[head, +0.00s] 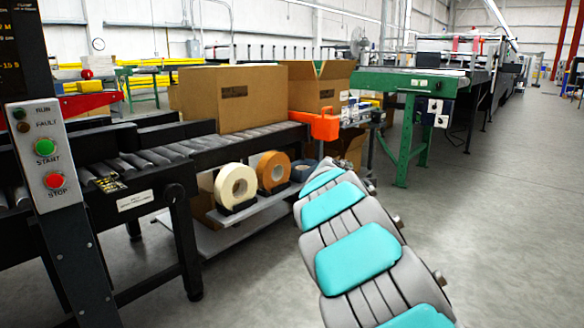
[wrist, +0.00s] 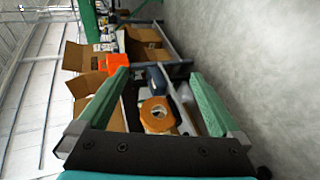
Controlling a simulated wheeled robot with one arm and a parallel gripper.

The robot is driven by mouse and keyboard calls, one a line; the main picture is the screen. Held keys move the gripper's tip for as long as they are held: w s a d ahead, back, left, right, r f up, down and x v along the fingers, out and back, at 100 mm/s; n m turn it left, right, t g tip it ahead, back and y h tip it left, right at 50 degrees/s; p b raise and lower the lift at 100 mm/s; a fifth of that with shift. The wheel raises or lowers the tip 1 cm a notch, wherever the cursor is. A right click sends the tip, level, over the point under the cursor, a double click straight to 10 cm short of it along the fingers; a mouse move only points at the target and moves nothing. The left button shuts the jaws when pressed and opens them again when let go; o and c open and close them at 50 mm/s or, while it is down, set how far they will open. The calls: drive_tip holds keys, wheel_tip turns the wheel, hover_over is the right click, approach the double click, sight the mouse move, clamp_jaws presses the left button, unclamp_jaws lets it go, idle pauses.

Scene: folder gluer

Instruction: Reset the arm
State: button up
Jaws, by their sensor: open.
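My gripper (wrist: 158,100) shows in the wrist view with its two green-padded fingers spread wide apart. It is open, and nothing is held between the fingers. Past the fingers, an orange tape roll (wrist: 157,115) and cardboard boxes show farther away. In the head view my grey and teal arm reaches from the lower right up toward the shelf end, and the gripper itself is hidden there.
Tape rolls (head: 236,186) sit on the lower shelf. A green machine frame (head: 408,140) stands behind. The floor at right is clear.

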drive_tip(key=s+d+m+g+h, duration=0.2)
drive_tip(key=s+d+m+g, duration=0.3)
drive_tip(key=s+d, duration=0.7)
drive_tip(key=s+f+m+g, duration=0.1)
drive_tip(key=s+f+m, duration=0.1)
drive_tip(key=s, duration=0.7)
drive_tip(key=s+f+m+g, duration=0.1)
drive_tip(key=s+f+m, duration=0.15)
drive_tip(key=s, duration=0.55)
drive_tip(key=s+a+f+m+g+y, duration=0.15)
drive_tip(key=s+a+f, duration=0.25)
drive_tip(key=s, duration=0.7)
drive_tip(key=s+a+f+m+g+y, duration=0.1)
drive_tip(key=s+a+f+g+y, duration=0.3)
drive_tip(key=s, duration=0.8)
drive_tip(key=s+a+f+m+g+y, duration=0.1)
drive_tip(key=s+a+f+g, duration=0.3)
drive_tip(key=s, duration=0.7)
wheel_tip(320, 180, up, 15)
drive_tip(key=a+t+p, duration=0.1)
drive_tip(key=t+p, duration=0.1)
drive_tip(key=p, duration=1.2)
drive_tip(key=shift+s+a, duration=0.2)
drive_tip(key=shift+s, duration=0.05)
